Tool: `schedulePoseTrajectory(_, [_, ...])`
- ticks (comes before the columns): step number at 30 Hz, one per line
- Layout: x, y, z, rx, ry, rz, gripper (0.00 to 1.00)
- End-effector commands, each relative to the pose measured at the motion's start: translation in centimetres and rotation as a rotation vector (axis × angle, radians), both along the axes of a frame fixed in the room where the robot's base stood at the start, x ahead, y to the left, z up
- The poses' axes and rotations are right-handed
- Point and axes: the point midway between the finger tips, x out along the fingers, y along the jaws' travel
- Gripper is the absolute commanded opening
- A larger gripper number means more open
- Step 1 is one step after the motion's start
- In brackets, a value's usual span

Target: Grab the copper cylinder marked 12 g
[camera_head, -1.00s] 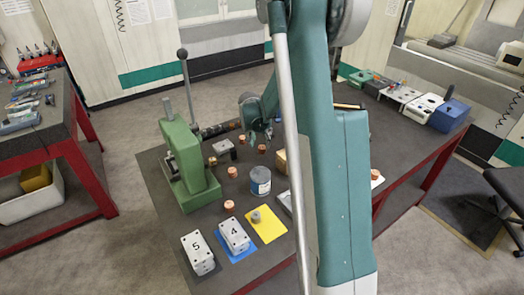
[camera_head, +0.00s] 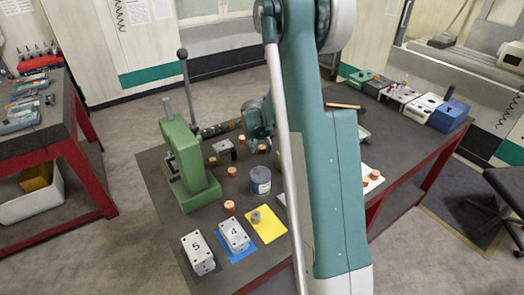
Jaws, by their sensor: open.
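Several copper cylinders stand on the dark table: one near the front (camera_head: 229,206), one left of the grey can (camera_head: 232,171), one by the green press (camera_head: 213,161), one farther back (camera_head: 241,139) and one just below my gripper (camera_head: 262,149). Two more copper cylinders (camera_head: 374,175) are at the right by a white sheet. No 12 g marking is readable on any at this size. My gripper (camera_head: 262,137) is open at the back of the table, above or behind the nearest cylinder; I cannot tell the gap. My arm hides the table's middle.
A green press (camera_head: 186,165) with an upright lever stands at the left. A grey can (camera_head: 260,180) stands mid-table. Blocks marked 5 (camera_head: 197,252) and 4 (camera_head: 234,235) and a yellow sheet (camera_head: 266,228) with a small grey cylinder lie in front. A blue box (camera_head: 450,115) is far right.

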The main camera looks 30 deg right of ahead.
Motion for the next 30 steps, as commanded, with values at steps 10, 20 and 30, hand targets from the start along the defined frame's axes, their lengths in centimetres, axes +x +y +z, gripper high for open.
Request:
schedulePoseTrajectory(10, [0.0,0.0,0.0,0.0,0.0,0.0,0.16])
schedulePoseTrajectory(20, [0.0,0.0,0.1,0.0,0.0,0.0,0.06])
schedulePoseTrajectory(30, [0.0,0.0,1.7,0.0,0.0,0.0,0.06])
